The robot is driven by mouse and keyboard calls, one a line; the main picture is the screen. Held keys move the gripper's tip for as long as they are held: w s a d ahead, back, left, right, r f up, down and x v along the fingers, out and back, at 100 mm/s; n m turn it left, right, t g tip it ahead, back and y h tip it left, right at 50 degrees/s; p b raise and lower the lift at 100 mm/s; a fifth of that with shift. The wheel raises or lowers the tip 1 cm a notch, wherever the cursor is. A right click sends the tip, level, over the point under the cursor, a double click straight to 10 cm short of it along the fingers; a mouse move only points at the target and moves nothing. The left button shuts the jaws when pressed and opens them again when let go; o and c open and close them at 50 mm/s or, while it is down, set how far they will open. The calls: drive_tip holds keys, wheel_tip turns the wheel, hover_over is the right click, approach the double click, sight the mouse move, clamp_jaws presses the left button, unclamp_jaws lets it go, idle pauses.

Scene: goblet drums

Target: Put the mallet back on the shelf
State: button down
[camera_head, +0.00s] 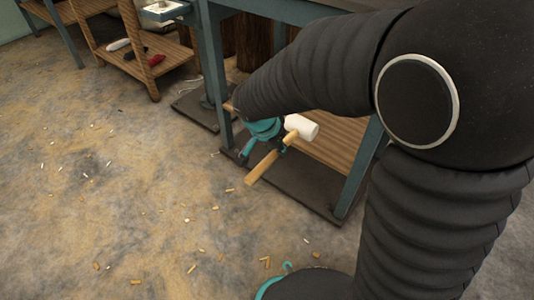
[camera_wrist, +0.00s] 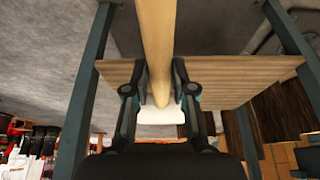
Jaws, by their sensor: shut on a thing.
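The mallet has a white head (camera_head: 302,127) and a tan wooden handle (camera_head: 263,167). My gripper (camera_head: 281,148) is shut on the handle close to the head and holds it off the floor. In the wrist view the handle (camera_wrist: 154,35) runs between the fingers of my gripper (camera_wrist: 161,80), and part of the white head (camera_wrist: 160,116) shows below them. The slatted wooden shelf (camera_head: 335,140) is low under a blue-grey bench. In the head view the mallet overlaps the shelf's near left part. I cannot tell how high it is relative to the shelf.
Blue-grey bench legs (camera_head: 358,172) flank the shelf, with a dark base plate (camera_head: 300,190) below. A wooden rack (camera_head: 140,65) with a red item and a white item stands at the upper left. The floor (camera_head: 100,220) in front is open, scattered with small chips.

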drive_tip(key=w+d+f, duration=0.1)
drive_tip(key=w+d, duration=0.4)
drive_tip(key=w, duration=0.2)
drive_tip(key=w+d+f+p, duration=0.1)
drive_tip(key=w+d+f, duration=0.1)
drive_tip(key=w+d, duration=0.3)
drive_tip(key=w+d+f, duration=0.1)
drive_tip(key=w+d, duration=0.4)
drive_tip(key=w, duration=0.4)
drive_tip(key=shift+d+f, duration=0.1)
drive_tip(key=shift+f, duration=0.15)
drive_tip(key=b+x, duration=0.1)
drive_tip(key=x, duration=0.2)
drive_tip(key=shift+w+f, duration=0.1)
drive_tip(key=shift+f, duration=0.1)
drive_tip(key=shift+x, duration=1)
drive_tip(key=shift+d+r, duration=0.1)
drive_tip(key=c, duration=0.9)
unclamp_jaws()
drive_tip(key=v, duration=1.2)
